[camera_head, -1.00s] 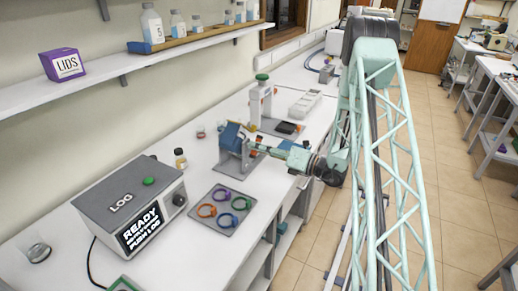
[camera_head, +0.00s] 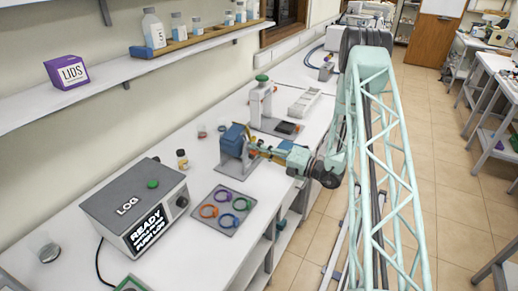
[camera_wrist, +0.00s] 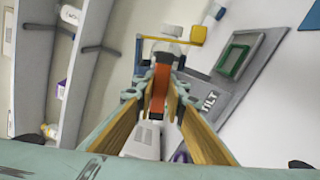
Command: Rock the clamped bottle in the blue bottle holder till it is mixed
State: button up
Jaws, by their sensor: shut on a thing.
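The blue bottle holder (camera_head: 235,138) sits on a grey stand on the bench, past the ring tray. My gripper (camera_head: 254,147) reaches it from the right. In the wrist view, my gripper's fingers (camera_wrist: 162,88) are closed around an orange-red lever (camera_wrist: 161,82) at the holder. A grey plate marked TILT (camera_wrist: 209,99) lies beside the fingers.
A LOG box (camera_head: 135,207) with a READY screen stands at the front left. A tray with coloured rings (camera_head: 224,210) lies in front of the holder. A small amber bottle (camera_head: 182,160) stands to its left. A green-topped device (camera_head: 262,103) stands behind.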

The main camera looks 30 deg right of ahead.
jog(key=shift+f+n+b, duration=0.1)
jog(key=shift+n+b, duration=0.2)
jog(key=shift+b, duration=0.1)
jog(key=shift+n+b, duration=1.1)
jog(key=n+b, duration=0.4)
jog(key=shift+n+b, duration=1.1)
jog(key=shift+b, duration=0.05)
